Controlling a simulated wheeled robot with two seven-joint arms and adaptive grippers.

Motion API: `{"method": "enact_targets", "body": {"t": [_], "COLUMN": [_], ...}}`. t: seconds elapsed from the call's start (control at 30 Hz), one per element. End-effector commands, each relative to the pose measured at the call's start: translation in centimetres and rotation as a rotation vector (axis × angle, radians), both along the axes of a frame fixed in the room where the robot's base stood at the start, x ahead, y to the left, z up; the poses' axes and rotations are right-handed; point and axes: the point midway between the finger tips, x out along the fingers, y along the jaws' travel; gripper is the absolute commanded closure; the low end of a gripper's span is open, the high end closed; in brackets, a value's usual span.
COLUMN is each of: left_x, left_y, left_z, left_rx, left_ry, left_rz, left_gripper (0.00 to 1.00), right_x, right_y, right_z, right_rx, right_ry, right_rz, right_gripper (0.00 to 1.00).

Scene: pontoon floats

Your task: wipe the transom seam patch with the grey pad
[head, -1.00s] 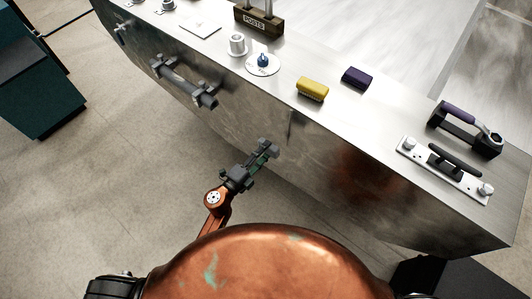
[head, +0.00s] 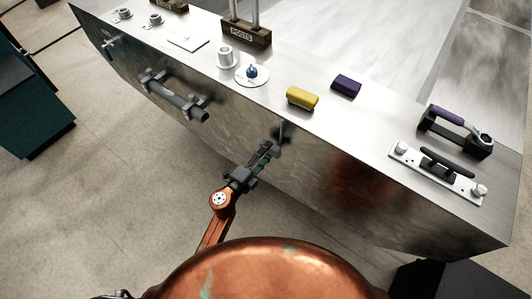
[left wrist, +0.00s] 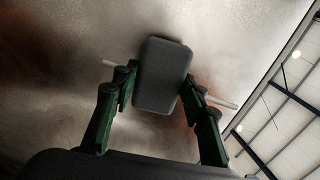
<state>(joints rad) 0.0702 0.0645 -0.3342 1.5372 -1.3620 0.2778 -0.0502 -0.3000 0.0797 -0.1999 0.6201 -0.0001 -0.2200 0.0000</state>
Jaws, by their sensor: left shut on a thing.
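My left gripper (head: 267,151) is shut on the grey pad (left wrist: 163,75), a dark rounded block, close in front of the metal transom face (head: 225,125). The left wrist view shows the pad between its two fingers (left wrist: 160,98). A pale narrow strip (left wrist: 222,102) shows on both sides of the pad and passes behind it. A pale upright strip with a dark smudge (head: 282,128) shows just above the fingertips in the head view; it may be the seam patch. I cannot tell whether the pad touches the face. My right gripper is not in view.
A grey handle bar (head: 175,97) juts from the face at left.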

Motion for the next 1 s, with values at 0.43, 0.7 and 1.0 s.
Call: {"method": "enact_targets", "body": {"t": [0.43,0.7,1.0], "left_x": [0.2,0.6,1.0], "left_y": [-0.1,-0.4,-0.8], "left_z": [0.0,0.0,0.0], "left_rx": [0.000,-0.001,-0.001], "left_ry": [0.000,0.001,-0.001], "left_rz": [0.000,-0.001,-0.001], "left_gripper": [0.80,0.80,0.80], "right_x": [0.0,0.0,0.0], "right_y": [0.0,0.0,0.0], "right_z": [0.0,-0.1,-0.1], "right_rx": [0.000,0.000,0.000], "right_ry": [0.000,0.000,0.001], "right_rz": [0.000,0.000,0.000], "right_gripper": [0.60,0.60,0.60]}}
